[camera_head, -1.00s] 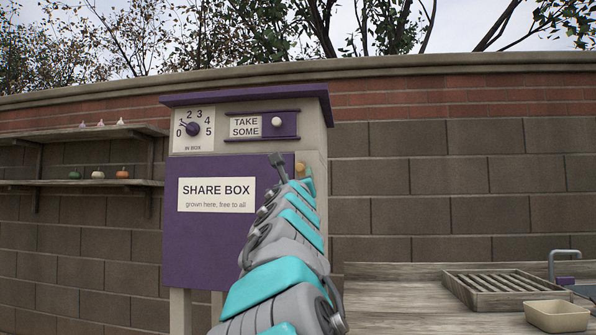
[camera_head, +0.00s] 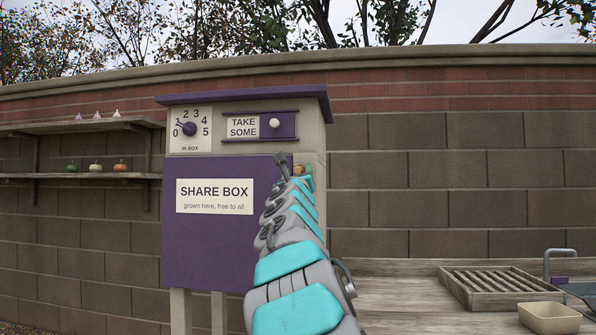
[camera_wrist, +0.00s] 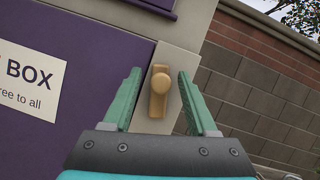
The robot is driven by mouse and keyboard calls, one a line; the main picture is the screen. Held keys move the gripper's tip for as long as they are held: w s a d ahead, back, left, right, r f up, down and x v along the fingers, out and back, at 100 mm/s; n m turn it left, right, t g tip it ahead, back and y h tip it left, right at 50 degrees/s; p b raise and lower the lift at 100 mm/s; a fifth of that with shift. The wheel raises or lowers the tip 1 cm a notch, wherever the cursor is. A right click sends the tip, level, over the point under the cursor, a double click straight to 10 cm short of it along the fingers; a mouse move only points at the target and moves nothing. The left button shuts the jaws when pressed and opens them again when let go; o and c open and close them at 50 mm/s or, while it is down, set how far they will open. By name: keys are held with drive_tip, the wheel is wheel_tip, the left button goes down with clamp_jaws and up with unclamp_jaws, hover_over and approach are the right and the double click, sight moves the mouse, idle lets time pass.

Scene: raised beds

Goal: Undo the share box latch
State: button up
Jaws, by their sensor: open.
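The share box (camera_head: 215,240) is a cabinet with a purple door and a cream frame, standing against the wall in the head view. In the head view only a bit of the latch (camera_head: 298,169) shows past my arm. My gripper (camera_wrist: 158,78) is open, its green fingers on either side of the latch in the picture. I see gaps on both sides and cannot tell the depth between fingertips and knob.
A sliding "take some" panel (camera_head: 284,125) and a dial (camera_head: 190,130) are above the door. A wooden counter (camera_head: 400,285) at right holds a slatted tray (camera_head: 460,300) and a cream bin (camera_head: 540,318). Shelves (camera_head: 50,181) with small pumpkins are at left.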

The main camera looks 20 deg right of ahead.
clamp_jaws()
idle(0.3)
drive_tip(key=shift+s+d+r+m+g+h, duration=0.15)
drive_tip(key=shift+m+g+h, duration=0.25)
drive_tip(key=shift+m, duration=0.5)
drive_tip(key=shift+s+d+m+h+p, duration=0.15)
drive_tip(key=shift+m+h+p, duration=0.15)
drive_tip(key=shift+m, duration=0.45)
drive_tip(key=shift+s+d+m+h+p, duration=0.15)
drive_tip(key=shift+m+h, duration=0.15)
drive_tip(key=shift+m, duration=0.45)
drive_tip(key=shift+w, duration=0.1)
unclamp_jaws()
